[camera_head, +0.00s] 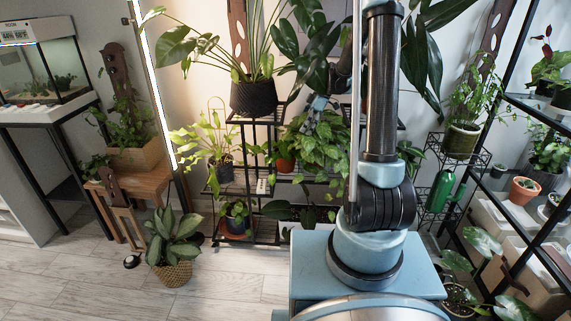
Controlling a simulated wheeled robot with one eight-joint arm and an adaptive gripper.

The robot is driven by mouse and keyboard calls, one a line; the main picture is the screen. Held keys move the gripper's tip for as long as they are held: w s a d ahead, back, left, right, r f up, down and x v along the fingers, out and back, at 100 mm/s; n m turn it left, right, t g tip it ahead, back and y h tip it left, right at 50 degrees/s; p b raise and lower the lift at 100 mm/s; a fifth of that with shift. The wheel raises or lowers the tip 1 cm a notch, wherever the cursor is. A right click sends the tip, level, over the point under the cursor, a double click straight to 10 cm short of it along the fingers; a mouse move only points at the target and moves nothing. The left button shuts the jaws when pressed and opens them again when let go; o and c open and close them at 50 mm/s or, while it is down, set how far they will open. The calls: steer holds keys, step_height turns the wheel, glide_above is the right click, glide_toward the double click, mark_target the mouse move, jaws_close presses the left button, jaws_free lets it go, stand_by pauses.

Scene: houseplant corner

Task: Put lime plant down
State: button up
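My gripper (318,103) shows only in part, as small pale-blue pieces among leaves in front of the black plant stand (246,178). Its fingertips are hidden by foliage, so I cannot tell whether it is open or holds anything. A bushy bright green plant (325,146) is just below it, at the stand's right side; its pot is not clearly visible. A yellow-green plant in a dark pot (222,173) stands on the stand's left side, apart from my gripper. I cannot tell for certain which of these is the lime plant.
A large plant in a black pot (254,98) stands on the upper tier. A wicker-potted plant (172,272) stands on the floor at left. A wooden bench (138,186) is left, a dark shelf rack (540,105) right. The floor (225,270) left of my base is clear.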

mark_target(284, 155)
steer(key=shift+n+y, duration=0.3)
steer(key=shift+n, duration=0.6)
steer(key=w+x, duration=0.1)
steer(key=x, duration=0.4)
steer(key=w+x, duration=0.1)
steer(key=x, duration=0.4)
steer(key=w+x, duration=0.1)
steer(key=x, duration=0.4)
steer(key=shift+s+f, duration=0.1)
steer(key=shift+f, duration=0.35)
steer(key=shift+s+x, duration=0.15)
steer(key=shift+x, duration=1.2)
steer(key=shift+s+x, duration=0.15)
steer(key=shift+x, duration=1.25)
steer(key=c, duration=1.3)
steer(key=shift+r, duration=0.1)
